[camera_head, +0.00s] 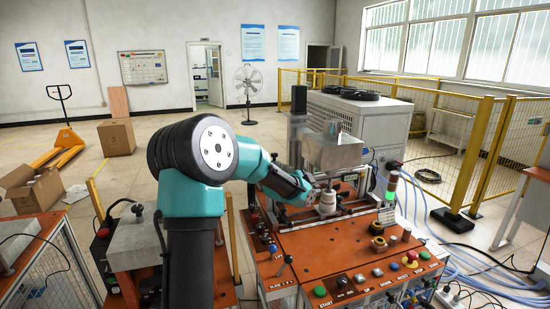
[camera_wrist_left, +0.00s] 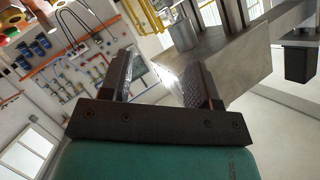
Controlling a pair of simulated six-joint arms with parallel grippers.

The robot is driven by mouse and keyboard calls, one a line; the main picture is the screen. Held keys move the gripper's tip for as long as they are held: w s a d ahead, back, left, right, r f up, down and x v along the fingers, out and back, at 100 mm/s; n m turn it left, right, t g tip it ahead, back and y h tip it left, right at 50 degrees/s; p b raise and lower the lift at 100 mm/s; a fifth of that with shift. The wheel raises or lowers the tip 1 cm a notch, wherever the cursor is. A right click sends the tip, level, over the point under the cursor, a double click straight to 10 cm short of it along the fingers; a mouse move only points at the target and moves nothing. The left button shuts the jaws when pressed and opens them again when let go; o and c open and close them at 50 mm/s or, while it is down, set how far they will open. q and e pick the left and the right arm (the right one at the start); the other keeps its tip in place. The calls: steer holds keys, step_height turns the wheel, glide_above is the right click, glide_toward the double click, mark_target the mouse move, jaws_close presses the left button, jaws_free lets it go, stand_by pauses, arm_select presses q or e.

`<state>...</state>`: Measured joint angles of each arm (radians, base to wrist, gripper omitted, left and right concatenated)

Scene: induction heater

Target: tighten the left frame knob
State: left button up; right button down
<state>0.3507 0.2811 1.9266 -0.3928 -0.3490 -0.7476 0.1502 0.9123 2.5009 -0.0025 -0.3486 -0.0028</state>
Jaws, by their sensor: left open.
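My left gripper (camera_head: 309,188) reaches in on the teal arm to the grey metal frame block (camera_head: 332,150) above the orange-topped induction heater bench (camera_head: 310,262). In the left wrist view my left gripper (camera_wrist_left: 157,72) is open. Its two dark, ridged fingers stand apart, and nothing is clearly held between them. The frame block (camera_wrist_left: 238,58) shows behind and to the right of the fingers, with a grey metal cylinder (camera_wrist_left: 183,33) close by. I cannot pick out the left frame knob for sure; my arm and gripper cover part of the frame. My right gripper is not in view.
A pale round fitting (camera_head: 326,204) stands on the bench just below the gripper. Push buttons, including a green one (camera_head: 320,291), line its front edge. A signal lamp (camera_head: 391,184) stands at right. A white cabinet (camera_head: 375,125) stands behind, with yellow fencing (camera_head: 480,145) at right.

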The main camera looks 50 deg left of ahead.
arm_select(q)
steer(key=s+a+r+n+g+y, duration=0.2)
steer(key=s+a+n+y, duration=0.1)
steer(key=n+y, duration=0.4)
steer(key=s+a+r+n+g+y, duration=0.2)
steer(key=n+y, duration=0.4)
steer(key=n, duration=0.5)
steer(key=s+a, duration=0.1)
steer(key=s, duration=0.1)
steer(key=shift+s+r+n+y, duration=0.15)
steer(key=shift+s+n+y, duration=0.15)
steer(key=shift+s+y, duration=0.1)
steer(key=shift+w, duration=0.1)
steer(key=x, duration=1.7)
steer(key=shift+w+a+r, duration=0.1)
steer(key=shift+a, duration=0.15)
steer(key=c, duration=0.9)
